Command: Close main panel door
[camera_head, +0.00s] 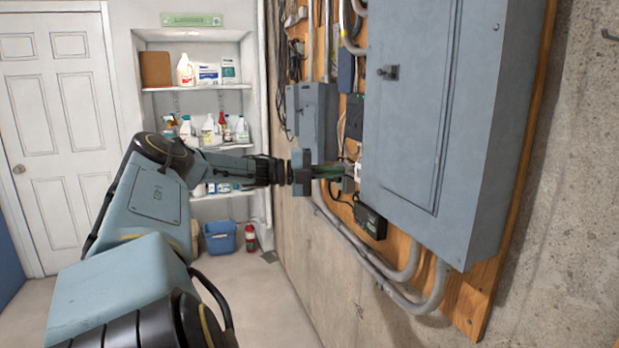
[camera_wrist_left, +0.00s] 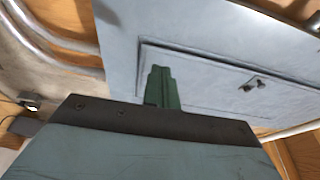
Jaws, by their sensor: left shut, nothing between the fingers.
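The main panel (camera_head: 480,130) is a large grey box on the right wall in the head view. Its door (camera_head: 410,120) lies flat or nearly flat against the front, with a dark latch (camera_head: 388,72) on its left side. I cannot tell whether it is latched. My left gripper (camera_head: 348,178) is shut and empty beside the panel's lower left edge. In the left wrist view its green fingers (camera_wrist_left: 162,88) overlap the edge of the door (camera_wrist_left: 200,80), and the latch (camera_wrist_left: 252,84) shows to the right. Contact with the door cannot be told. My right gripper is out of view.
A smaller grey box (camera_head: 318,120), cables and a black device (camera_head: 370,221) are on the wooden board left of and below the panel. Grey conduits (camera_head: 400,283) curve below it. Shelves (camera_head: 195,88) and a white door (camera_head: 60,120) stand behind.

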